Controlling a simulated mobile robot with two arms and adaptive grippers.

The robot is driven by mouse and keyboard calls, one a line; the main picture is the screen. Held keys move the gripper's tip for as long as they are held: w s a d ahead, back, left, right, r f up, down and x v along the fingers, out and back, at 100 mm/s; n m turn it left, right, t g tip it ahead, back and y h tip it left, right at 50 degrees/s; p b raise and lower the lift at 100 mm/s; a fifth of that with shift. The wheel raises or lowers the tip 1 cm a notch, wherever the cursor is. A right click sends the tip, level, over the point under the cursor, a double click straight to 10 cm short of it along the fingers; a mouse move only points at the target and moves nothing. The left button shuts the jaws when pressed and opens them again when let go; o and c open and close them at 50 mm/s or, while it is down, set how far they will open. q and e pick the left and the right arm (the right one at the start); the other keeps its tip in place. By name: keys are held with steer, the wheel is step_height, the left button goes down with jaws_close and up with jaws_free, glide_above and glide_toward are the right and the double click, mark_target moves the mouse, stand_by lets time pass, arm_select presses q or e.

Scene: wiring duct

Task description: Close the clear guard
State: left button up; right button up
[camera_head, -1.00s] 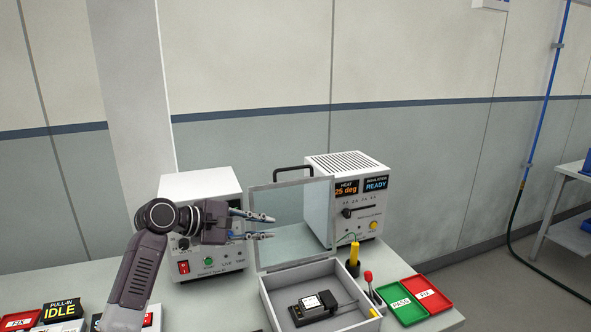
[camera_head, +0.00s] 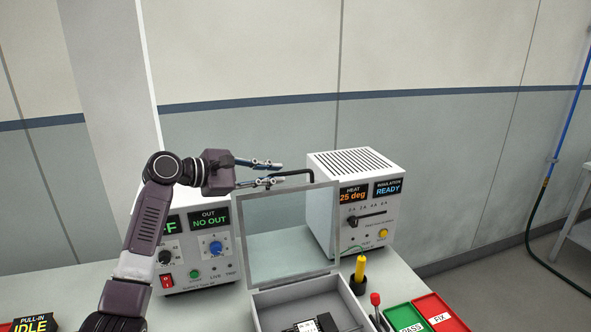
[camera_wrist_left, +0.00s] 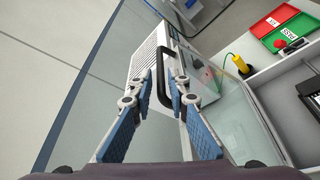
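The clear guard (camera_head: 288,232) is a see-through panel in a grey frame, standing upright at the back of a grey open-topped box (camera_head: 266,314). A black bar handle (camera_head: 309,171) is on its top edge; it also shows in the left wrist view (camera_wrist_left: 182,67). My left gripper (camera_head: 283,172) is open at the handle's left end, above the guard's top edge. In the left wrist view its two fingers (camera_wrist_left: 164,80) are apart, with the handle at or just beyond the tips. I cannot tell whether they touch. My right gripper is not in view.
A black device (camera_head: 310,327) lies in the box. A heat tester (camera_head: 362,215) stands behind right, and a supply unit (camera_head: 198,245) behind left. A yellow probe (camera_head: 360,268), red-knobbed lever (camera_head: 375,299), green tray (camera_head: 405,316) and red tray (camera_head: 440,312) are at right.

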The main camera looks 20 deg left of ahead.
mark_target(289, 173)
arm_select(q)
steer(key=w+d, duration=0.1)
steer(key=w+d+p, duration=0.1)
steer(key=d, duration=0.1)
steer(key=shift+w+d+f+p, duration=0.25)
steer(key=shift+w+f, duration=0.05)
steer(key=shift+w, duration=0.15)
steer(key=shift+w+d+f+p, duration=0.2)
steer(key=shift+w+f, duration=0.05)
steer(key=shift+w, duration=0.15)
steer(key=shift+w+d+f, duration=0.1)
steer(key=shift+w+f, duration=0.1)
steer(key=shift+w, duration=0.1)
steer(key=shift+s+r, duration=0.1)
steer(key=shift+s, duration=0.05)
jaws_close()
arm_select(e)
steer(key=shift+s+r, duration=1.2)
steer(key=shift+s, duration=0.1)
